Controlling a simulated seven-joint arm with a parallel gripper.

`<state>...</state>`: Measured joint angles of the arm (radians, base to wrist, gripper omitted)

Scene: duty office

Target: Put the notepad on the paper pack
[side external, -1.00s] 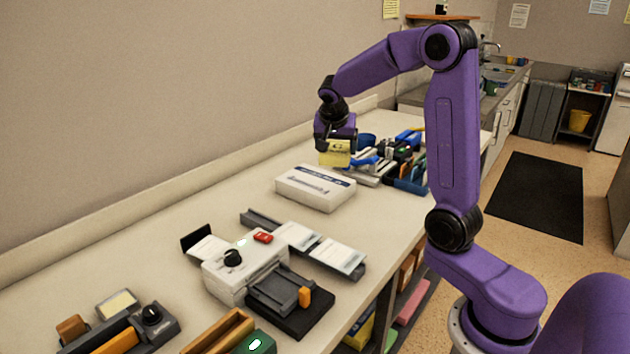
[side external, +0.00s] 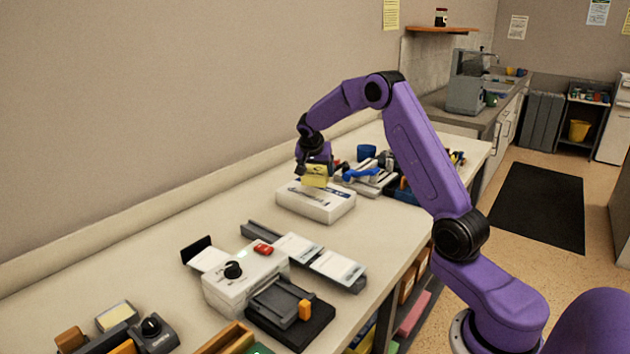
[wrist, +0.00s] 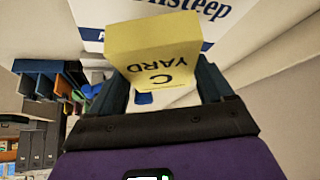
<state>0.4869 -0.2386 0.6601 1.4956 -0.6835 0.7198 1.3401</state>
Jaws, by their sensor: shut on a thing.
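The notepad (side external: 316,176) is a small yellow block, held upright in my gripper (side external: 314,170). In the wrist view the notepad (wrist: 158,48) shows the lettering "C YARD", and my gripper's dark fingers (wrist: 160,85) are shut on its two sides. The paper pack (side external: 315,204) is a white box with a dark blue label, lying flat on the bench. The notepad is over the back part of the pack's top. The pack (wrist: 230,18) shows behind the notepad in the wrist view. I cannot tell whether they touch.
A printer-like white machine (side external: 240,280) with a black knob stands on the bench in front of the pack. Desk items and a blue cup (side external: 366,152) crowd the bench behind it. The bench (side external: 180,215) is bare to the left of the pack.

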